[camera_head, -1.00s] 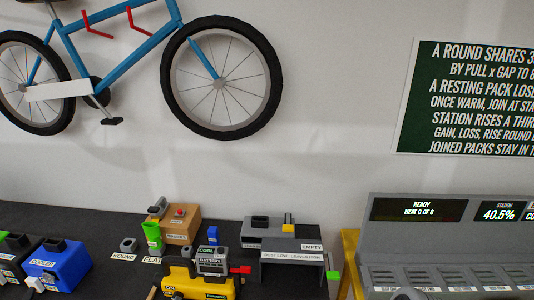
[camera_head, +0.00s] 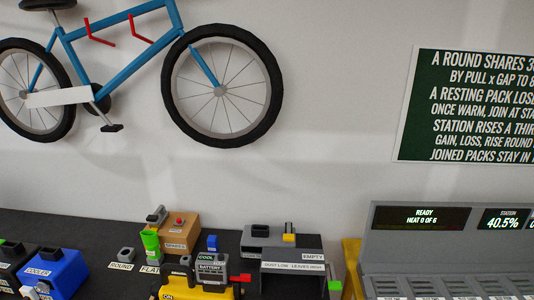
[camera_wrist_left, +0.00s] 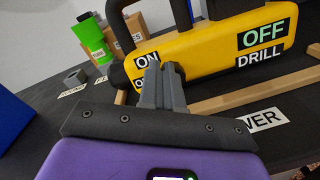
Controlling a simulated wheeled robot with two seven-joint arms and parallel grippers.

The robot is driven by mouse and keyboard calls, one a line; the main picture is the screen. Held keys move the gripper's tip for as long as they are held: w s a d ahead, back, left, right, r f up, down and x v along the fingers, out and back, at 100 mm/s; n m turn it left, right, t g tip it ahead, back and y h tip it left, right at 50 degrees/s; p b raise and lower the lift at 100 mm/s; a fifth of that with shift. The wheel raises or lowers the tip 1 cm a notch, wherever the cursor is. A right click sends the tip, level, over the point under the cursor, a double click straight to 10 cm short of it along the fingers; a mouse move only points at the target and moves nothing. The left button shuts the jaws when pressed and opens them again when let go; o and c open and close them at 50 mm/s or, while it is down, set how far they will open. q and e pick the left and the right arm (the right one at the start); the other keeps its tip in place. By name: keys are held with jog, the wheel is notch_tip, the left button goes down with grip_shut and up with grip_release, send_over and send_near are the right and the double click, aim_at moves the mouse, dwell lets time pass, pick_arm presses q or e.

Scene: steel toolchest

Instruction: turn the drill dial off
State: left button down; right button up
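The yellow drill unit (camera_wrist_left: 205,50) fills the upper part of the left wrist view, with an OFF label (camera_wrist_left: 263,36) on its right and an ON label (camera_wrist_left: 147,59) on its left. In the head view only the top of the drill unit (camera_head: 215,292) shows at the bottom edge. My left gripper (camera_wrist_left: 160,68) is in front of the unit's ON side, its grey fingers close together. The dial is not clearly visible; the fingers cover that area, and I cannot tell whether they touch it. My right gripper is out of view.
A wooden strip (camera_wrist_left: 255,92) lies in front of the drill unit. A green spool-like item (camera_wrist_left: 92,38) and a cardboard box (camera_wrist_left: 126,32) stand behind left. The blue cooler (camera_head: 62,275) is at left, the grey station (camera_head: 415,245) at right.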

pick_arm(q)
jog(key=shift+a+r, duration=0.1)
jog(key=shift+a, duration=0.05)
jog(key=shift+w+r, duration=0.15)
jog(key=shift+r, duration=0.1)
jog(key=shift+s+a, duration=0.2)
jog(key=shift+s, duration=1.3)
jog(key=shift+s+a, duration=0.15)
jog(key=shift+s, duration=1.35)
